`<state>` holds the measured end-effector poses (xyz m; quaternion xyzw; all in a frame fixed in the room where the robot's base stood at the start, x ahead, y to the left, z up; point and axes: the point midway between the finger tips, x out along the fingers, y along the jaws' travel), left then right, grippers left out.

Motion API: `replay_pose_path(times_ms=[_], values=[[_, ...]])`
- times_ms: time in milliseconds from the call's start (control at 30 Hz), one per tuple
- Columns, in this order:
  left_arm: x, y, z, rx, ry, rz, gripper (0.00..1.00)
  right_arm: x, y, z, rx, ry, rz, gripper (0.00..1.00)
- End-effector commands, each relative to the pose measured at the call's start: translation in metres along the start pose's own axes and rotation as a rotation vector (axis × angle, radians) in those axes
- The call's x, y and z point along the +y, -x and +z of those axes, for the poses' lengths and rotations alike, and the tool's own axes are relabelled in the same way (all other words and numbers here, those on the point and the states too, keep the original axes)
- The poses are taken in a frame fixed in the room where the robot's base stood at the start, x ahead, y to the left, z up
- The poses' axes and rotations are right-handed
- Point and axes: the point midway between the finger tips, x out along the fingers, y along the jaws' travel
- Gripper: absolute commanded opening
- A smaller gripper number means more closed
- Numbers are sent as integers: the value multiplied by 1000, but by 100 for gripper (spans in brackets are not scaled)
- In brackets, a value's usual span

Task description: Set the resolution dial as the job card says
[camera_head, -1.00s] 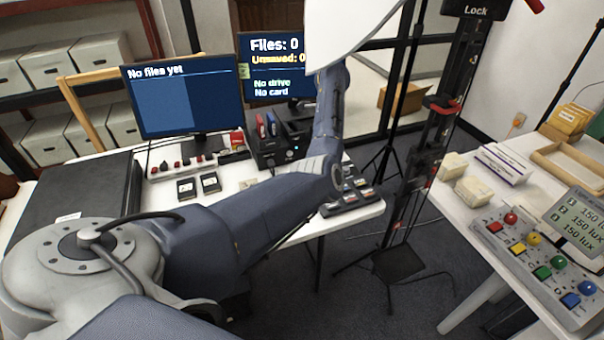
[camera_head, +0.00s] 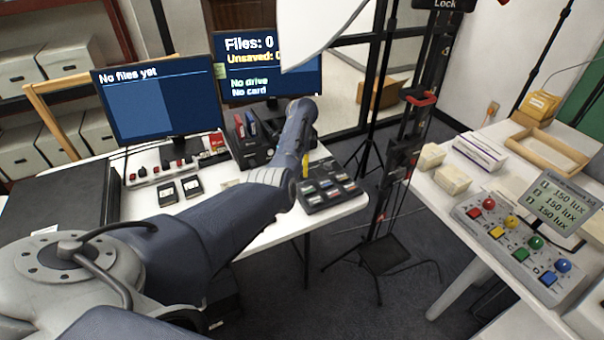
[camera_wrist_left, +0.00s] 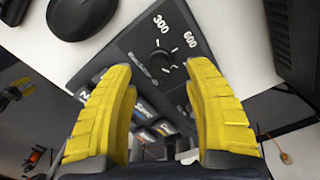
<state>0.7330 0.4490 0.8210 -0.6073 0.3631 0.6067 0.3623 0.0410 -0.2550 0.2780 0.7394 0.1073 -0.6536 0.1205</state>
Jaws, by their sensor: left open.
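The resolution dial (camera_wrist_left: 161,60) is a round black knob on a dark panel (camera_wrist_left: 128,50), with white 300 and 600 marks beside it in the left wrist view. I cannot tell which mark it points to. My left gripper (camera_wrist_left: 160,76) is open, its yellow fingers apart with the dial showing between and just beyond their tips. Whether they touch it is unclear. In the head view the left gripper (camera_head: 305,165) is mostly hidden by its arm, over the back of the dark panel (camera_head: 325,192). I cannot make out a job card. My right gripper is out of view.
Several coloured buttons sit on the panel's front. Left of it are two black drives (camera_head: 178,189), a power strip (camera_head: 165,170) and monitors (camera_head: 160,100). A stand (camera_head: 400,170) rises to the right, before a second table with a lux control box (camera_head: 520,250).

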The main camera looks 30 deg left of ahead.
Motion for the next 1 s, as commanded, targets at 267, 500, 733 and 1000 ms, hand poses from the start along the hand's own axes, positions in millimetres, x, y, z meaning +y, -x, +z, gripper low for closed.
replay_pose_path(times_ms=[267, 500, 733, 1000], values=[[0, -28, 1, -2, 0, 1, 53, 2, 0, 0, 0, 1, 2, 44], [0, -36, 1, -2, 1, 0, 53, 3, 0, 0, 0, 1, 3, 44], [0, -37, 1, -1, 1, 0, 53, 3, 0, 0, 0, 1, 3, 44], [0, -37, 1, -1, 1, 0, 29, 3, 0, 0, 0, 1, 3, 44]])
